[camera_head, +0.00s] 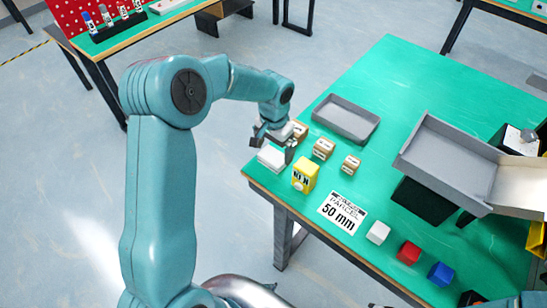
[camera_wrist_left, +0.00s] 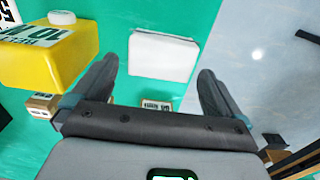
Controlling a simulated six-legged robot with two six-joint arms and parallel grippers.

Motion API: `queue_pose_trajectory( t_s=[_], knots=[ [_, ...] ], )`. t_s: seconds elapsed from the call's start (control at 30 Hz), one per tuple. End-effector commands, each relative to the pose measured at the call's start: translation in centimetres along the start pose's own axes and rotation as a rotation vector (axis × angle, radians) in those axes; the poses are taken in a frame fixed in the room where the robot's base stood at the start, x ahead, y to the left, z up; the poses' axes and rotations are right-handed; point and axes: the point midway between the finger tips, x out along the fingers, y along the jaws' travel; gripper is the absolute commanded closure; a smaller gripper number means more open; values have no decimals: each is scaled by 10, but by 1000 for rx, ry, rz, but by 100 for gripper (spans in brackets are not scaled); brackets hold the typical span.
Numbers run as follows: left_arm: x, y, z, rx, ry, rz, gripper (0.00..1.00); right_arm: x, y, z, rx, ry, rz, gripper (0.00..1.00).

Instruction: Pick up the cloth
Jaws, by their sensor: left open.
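The cloth (camera_head: 271,158) is a small white folded pad lying flat on the green table near its left corner. It also shows in the left wrist view (camera_wrist_left: 162,56), lying beyond and between the fingertips. My left gripper (camera_head: 274,145) is open above the cloth, with its fingers pointing down and partly covering it in the head view. In the wrist view the open jaws (camera_wrist_left: 158,72) have no object held between them. I cannot tell whether the fingertips touch the table. My right gripper is not clearly in view.
A grey tray (camera_head: 346,113) lies further back. A label card (camera_head: 342,212) and white, red (camera_head: 409,252) and blue cubes lie nearer the front. The table's left edge is close.

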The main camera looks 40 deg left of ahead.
Motion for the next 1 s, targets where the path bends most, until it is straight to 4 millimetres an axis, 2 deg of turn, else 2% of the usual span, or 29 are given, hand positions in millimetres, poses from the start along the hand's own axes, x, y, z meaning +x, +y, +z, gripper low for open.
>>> queue_pose_trajectory(
  t_s=[0.2,0.5,0.57,0.6,0.63,1.0],
  knots=[
    [34,-1,3,-1,-4,1,0,-6,-2,0,0,0,0,100],
    [40,-1,1,0,-1,0,0,-6,-2,0,0,0,0,100],
    [40,-1,1,0,-1,0,20,-6,-2,0,0,0,0,100],
    [40,-1,1,0,-1,0,33,-6,-2,0,0,0,0,100],
    [40,-1,1,0,-1,0,36,-6,-2,0,0,0,0,100],
    [34,-1,1,0,0,0,36,-5,-2,0,0,0,0,100]
  ],
)
